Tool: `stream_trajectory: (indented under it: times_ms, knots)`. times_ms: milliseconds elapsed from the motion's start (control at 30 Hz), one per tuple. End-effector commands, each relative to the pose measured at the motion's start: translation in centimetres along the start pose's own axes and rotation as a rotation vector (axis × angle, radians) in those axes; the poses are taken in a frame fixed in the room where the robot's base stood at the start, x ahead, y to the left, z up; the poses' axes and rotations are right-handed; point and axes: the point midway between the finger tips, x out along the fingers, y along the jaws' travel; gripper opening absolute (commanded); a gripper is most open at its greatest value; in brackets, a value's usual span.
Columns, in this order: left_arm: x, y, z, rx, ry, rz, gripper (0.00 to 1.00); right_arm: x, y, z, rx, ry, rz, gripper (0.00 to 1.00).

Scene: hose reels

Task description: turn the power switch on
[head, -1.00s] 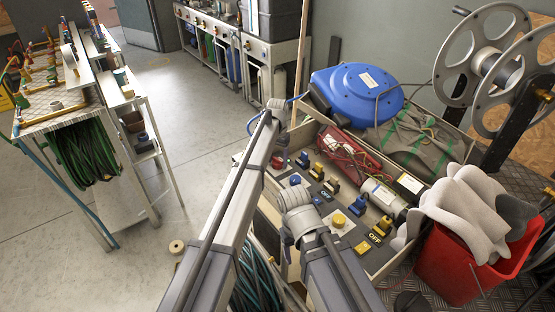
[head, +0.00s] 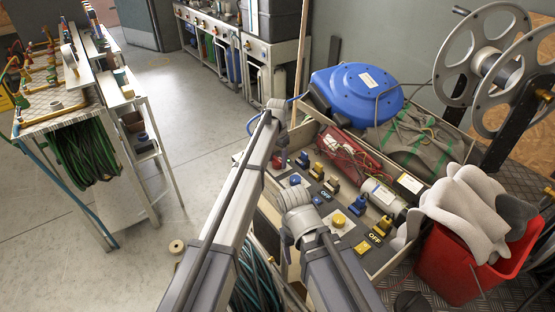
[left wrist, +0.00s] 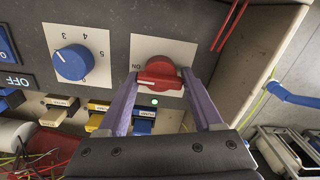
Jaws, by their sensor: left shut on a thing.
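The power switch (left wrist: 159,77) is a red rotary knob on a white square plate in the left wrist view, with its grip bar lying roughly level. The word ON shows at the plate's left. My left gripper (left wrist: 160,82) has its two purple fingers on either side of the knob and is shut on it. A small pale-green lamp (left wrist: 155,101) sits just below the knob.
A blue dial (left wrist: 73,62) is left of the switch, above yellow and blue sockets (left wrist: 98,107). In the head view, a blue hose reel (head: 357,92) stands behind the box and a red bucket (head: 465,265) stands to its right. Open floor lies left of the arm.

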Motion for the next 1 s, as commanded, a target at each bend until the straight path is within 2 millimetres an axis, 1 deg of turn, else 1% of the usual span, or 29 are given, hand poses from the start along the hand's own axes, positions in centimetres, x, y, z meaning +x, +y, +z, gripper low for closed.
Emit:
stream_trajectory:
  times_ms: [67,100,200,467,633,767,1000]
  knots:
    - [0.0,0.0,0.0,0.002,0.0,0.0,0.12,0.0,0.0,0.0,0.0,0.0,0.0,0.67]
    - [0.0,0.0,0.0,0.002,0.0,0.0,0.72,0.0,0.0,0.0,0.0,0.0,0.0,0.67]
    - [0.0,0.0,0.0,0.001,0.0,0.0,0.81,0.0,0.0,0.0,0.0,0.0,0.0,0.67]
    - [-0.1,0.0,0.0,0.0,0.0,0.0,0.81,-0.1,0.0,0.0,0.0,0.0,0.0,0.67]
    - [-0.8,0.0,0.0,0.0,0.0,0.0,0.81,-0.8,0.1,0.1,0.0,0.0,0.0,0.67]
    - [-2.0,0.0,0.0,0.0,0.0,0.0,0.81,-2.0,0.2,0.1,0.0,0.0,0.0,0.67]
    - [-5.2,0.0,0.0,0.0,0.0,0.0,0.81,-5.2,0.5,0.3,0.0,0.0,0.0,0.67]
